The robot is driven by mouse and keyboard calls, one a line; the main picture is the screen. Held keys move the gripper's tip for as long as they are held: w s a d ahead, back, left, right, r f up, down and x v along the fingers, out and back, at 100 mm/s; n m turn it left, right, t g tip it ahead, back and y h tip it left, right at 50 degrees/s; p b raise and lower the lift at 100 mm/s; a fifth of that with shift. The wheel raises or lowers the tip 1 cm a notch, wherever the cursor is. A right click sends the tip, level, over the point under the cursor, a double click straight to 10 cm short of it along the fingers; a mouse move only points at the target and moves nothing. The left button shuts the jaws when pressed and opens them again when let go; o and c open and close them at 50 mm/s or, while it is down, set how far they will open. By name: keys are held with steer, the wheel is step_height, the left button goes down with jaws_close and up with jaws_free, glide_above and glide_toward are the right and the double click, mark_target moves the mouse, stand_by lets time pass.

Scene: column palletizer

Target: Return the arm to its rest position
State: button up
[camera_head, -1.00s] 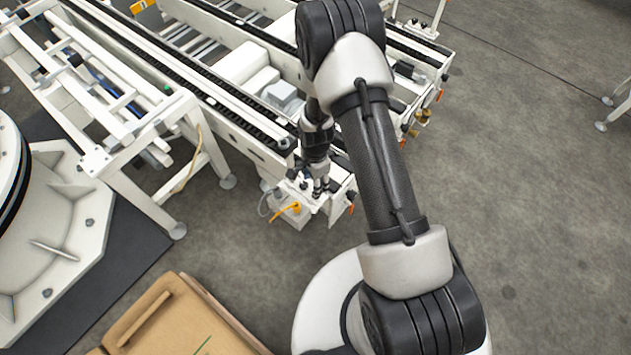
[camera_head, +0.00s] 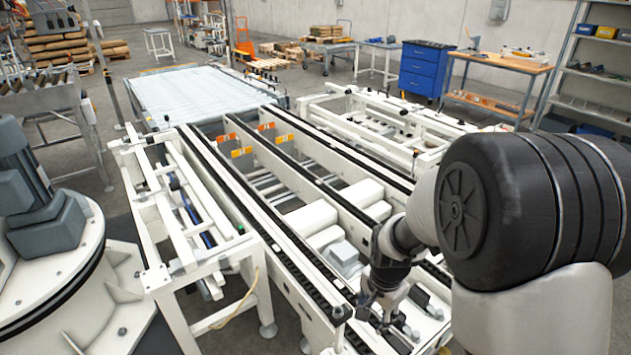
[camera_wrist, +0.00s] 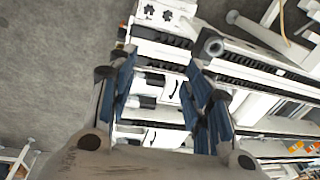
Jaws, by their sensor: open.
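My arm fills the right side of the head view, with a large black joint near the camera. My gripper (camera_head: 385,310) hangs below it, over or just in front of the near end of the white conveyor frame (camera_head: 290,268). In the wrist view my gripper (camera_wrist: 162,100) shows two blue-padded fingers spread apart. Nothing is between them except the conveyor parts lying beyond. How far the fingertips are from the conveyor frame is hard to tell.
A narrower white frame (camera_head: 178,215) stands left of the conveyor, beside a grey motor unit (camera_head: 40,195). A blue cabinet (camera_head: 425,68) and a wooden-topped bench (camera_head: 500,62) stand far behind. Bare grey floor (camera_wrist: 50,60) shows left in the wrist view.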

steer(key=s+r+n+t, duration=0.2)
steer(key=s+r+n, duration=0.45)
steer(key=r, duration=0.85)
steer(key=s+r+n, duration=0.2)
steer(key=s+r, duration=0.1)
steer(key=s, duration=0.4)
steer(key=s+r+n+t, duration=0.1)
steer(key=s+r, duration=0.2)
steer(key=s, duration=0.5)
steer(key=shift+s+d+n, duration=0.3)
steer(key=shift+n, duration=0.05)
steer(key=shift+w, duration=0.1)
